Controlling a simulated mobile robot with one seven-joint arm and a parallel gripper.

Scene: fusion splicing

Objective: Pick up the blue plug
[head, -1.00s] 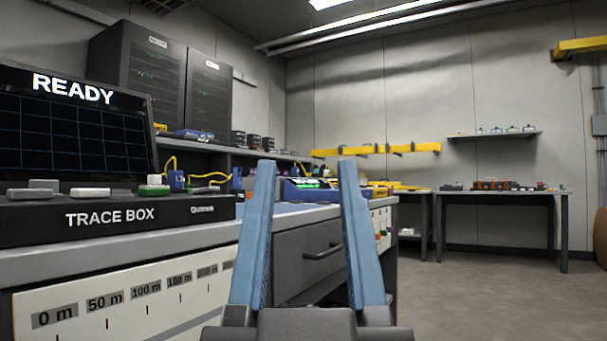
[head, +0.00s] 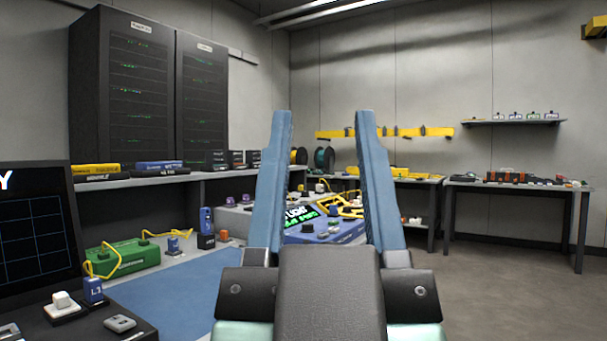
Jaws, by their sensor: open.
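My gripper (head: 325,118) is open and empty, its two blue fingers raised in the middle of the head view. Several small blue pieces could be the blue plug, and I cannot tell which one it is. One, marked like L1 (head: 93,290), stands at the lower left with a yellow cord. A second blue piece (head: 173,246) sits at the right end of a yellow cord near the green box. A third, taller blue piece (head: 206,220) stands on a dark base at the back of the bench. All three are left of my gripper and apart from it.
A dark screen (head: 38,235) stands at the far left. A blue device with a lit display (head: 318,228) shows between my fingers. Open floor (head: 495,285) lies to the right.

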